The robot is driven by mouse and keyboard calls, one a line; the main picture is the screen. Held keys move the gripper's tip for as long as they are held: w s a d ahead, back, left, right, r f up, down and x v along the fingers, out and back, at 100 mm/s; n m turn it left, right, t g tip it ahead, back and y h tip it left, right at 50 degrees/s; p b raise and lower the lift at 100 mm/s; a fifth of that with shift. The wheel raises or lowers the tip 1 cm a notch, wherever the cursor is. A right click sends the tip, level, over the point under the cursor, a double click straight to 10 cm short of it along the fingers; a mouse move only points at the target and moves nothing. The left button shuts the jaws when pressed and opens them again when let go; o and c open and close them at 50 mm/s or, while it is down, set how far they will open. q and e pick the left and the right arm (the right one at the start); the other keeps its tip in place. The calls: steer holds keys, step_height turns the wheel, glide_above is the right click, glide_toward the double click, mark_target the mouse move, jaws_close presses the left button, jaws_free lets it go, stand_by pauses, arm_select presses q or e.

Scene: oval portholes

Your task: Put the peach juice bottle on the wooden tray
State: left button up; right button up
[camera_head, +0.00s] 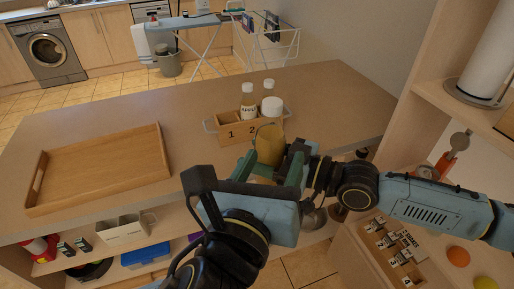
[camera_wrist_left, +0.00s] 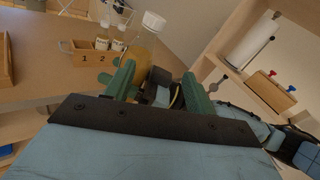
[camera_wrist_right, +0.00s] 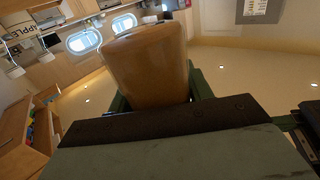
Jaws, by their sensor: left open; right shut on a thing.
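The peach juice bottle (camera_head: 269,146), amber with a white cap, is held up by my right gripper (camera_head: 297,152), above the front part of the counter. It fills the space between the fingers in the right wrist view (camera_wrist_right: 150,65). Its label is not readable. My left gripper (camera_head: 270,172) is open just in front of the bottle's lower part; in the left wrist view the bottle (camera_wrist_left: 138,55) stands between and beyond its fingers. I cannot tell whether they touch it. The wooden tray (camera_head: 100,170) lies empty at the counter's left.
A wooden caddy (camera_head: 229,131) marked 1 and 2 stands behind the bottle, with two white-capped bottles (camera_head: 248,100) in it. The counter between tray and caddy is clear. A shelf unit with a paper roll (camera_head: 485,65) rises at right.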

mark_target(274, 104)
steer(key=shift+r, duration=0.1)
arm_select(q)
steer(key=shift+m+t+y, duration=0.6)
steer(key=shift+m+y, duration=0.2)
steer(key=shift+m, duration=0.1)
steer(key=x, duration=0.4)
steer(key=a+r+x, duration=0.1)
steer(key=x, duration=0.3)
steer(key=r+x, duration=0.1)
steer(key=x, duration=0.3)
steer(key=shift+w+a+r, duration=0.15)
steer(key=shift+w+a, duration=0.1)
steer(key=shift+a, duration=0.15)
steer(key=shift+c, duration=0.3)
jaws_close()
steer(key=shift+r, duration=0.1)
arm_select(e)
steer(key=o, duration=1.4)
steer(key=shift+c, duration=0.2)
steer(key=shift+o, duration=0.2)
steer(key=shift+d, duration=0.15)
